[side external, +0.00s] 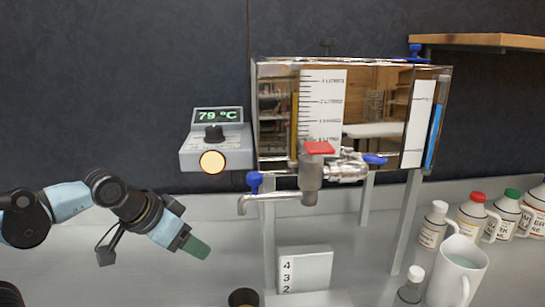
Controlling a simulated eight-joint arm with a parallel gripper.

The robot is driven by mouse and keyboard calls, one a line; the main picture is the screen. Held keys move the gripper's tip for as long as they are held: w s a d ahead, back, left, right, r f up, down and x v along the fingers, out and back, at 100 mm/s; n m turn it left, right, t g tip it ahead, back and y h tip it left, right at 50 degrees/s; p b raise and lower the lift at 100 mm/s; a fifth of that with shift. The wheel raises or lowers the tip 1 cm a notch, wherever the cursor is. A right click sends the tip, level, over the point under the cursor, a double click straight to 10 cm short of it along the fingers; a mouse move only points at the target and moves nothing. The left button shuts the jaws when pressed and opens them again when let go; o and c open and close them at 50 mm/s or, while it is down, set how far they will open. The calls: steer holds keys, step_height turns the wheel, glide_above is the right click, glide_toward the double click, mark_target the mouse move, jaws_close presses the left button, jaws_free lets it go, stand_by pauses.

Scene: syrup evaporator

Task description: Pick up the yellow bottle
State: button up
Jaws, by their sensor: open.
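My gripper (196,248) is at the lower left, with green fingertips pointing down and right. It looks empty, and no bottle is near it. No bottle is plainly yellow all over. A row of bottles stands at the right: a white-capped bottle (433,227), a red-capped bottle (472,219) with a pale yellowish body, a green-capped bottle (505,217), and another bottle (537,212) cut by the right edge. I cannot tell for certain which is the yellow bottle. All are well to the right of my gripper.
A metal evaporator tank (275,110) on legs, with a red-handled valve (318,148), stands between my gripper and the bottles. A control box (216,150) reads 79 °C. A white jug (459,272) and a small white-capped bottle (410,288) stand in front of the row.

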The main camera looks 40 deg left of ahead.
steer(key=d+r+m+t+h, duration=0.1)
steer(key=d+m+h, duration=0.4)
steer(key=d, duration=0.9)
steer(key=s+d+r+m+g+h, duration=0.1)
steer(key=s+d+r+m+h, duration=0.2)
steer(key=d, duration=0.5)
steer(key=s+d+m+h, duration=0.4)
steer(key=s+d, duration=0.1)
steer(key=d, duration=0.2)
steer(key=shift+x, duration=3.55)
steer(key=shift+w+a+x, duration=0.1)
steer(key=shift+w+x, duration=0.05)
steer(key=shift+x, duration=0.7)
steer(key=shift+w+a+x, duration=0.1)
steer(key=shift+w+x, duration=0.05)
steer(key=shift+x, duration=0.75)
steer(key=shift+w+a+x, duration=0.1)
steer(key=shift+w+x, duration=0.05)
steer(key=shift+x, duration=0.7)
steer(key=shift+f, duration=0.1)
jaws_close()
